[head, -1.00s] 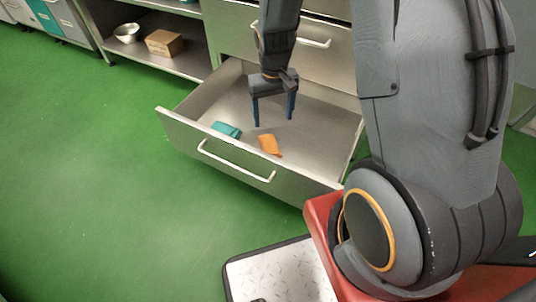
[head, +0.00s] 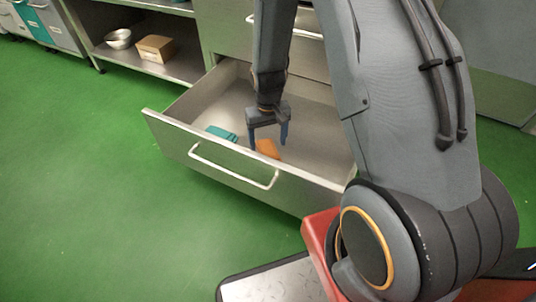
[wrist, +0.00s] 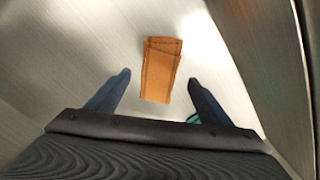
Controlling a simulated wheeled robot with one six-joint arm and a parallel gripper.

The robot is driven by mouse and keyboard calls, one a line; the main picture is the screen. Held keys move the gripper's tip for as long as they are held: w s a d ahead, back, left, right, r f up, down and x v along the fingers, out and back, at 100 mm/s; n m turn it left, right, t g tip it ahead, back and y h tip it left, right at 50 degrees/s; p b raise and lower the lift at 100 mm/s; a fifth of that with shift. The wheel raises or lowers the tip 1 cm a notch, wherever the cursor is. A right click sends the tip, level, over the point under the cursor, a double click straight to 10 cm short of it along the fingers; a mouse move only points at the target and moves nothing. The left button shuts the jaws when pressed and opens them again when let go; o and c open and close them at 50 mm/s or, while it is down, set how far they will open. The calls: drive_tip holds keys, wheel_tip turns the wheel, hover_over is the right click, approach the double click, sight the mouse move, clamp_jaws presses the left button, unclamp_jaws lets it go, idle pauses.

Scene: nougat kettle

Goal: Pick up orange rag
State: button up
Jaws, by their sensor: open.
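The orange rag (head: 268,148) lies flat on the floor of an open metal drawer (head: 225,172), near its front wall. My gripper (head: 267,142) is inside the drawer space, open and empty, pointing down above the rag. In the wrist view the rag (wrist: 160,68) shows as a folded orange cloth with stitched edges. It lies ahead of and between the two blue fingertips (wrist: 160,78), which are apart from it. In the head view the fingers partly overlap the rag, so the exact height gap is hard to tell.
A teal cloth (head: 221,133) lies in the drawer just left of the rag. The drawer's front wall carries a long handle (head: 232,172). A metal bowl (head: 118,39) and a cardboard box (head: 155,48) sit on a shelf at the upper left. Green floor is clear at left.

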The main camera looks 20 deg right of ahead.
sight(268, 151)
wheel_tip(268, 151, down, 4)
drive_tip(key=shift+d+r+b, duration=0.1)
drive_tip(key=shift+b, duration=0.9)
drive_tip(key=shift+r, duration=0.1)
drive_tip(key=c, duration=1.2)
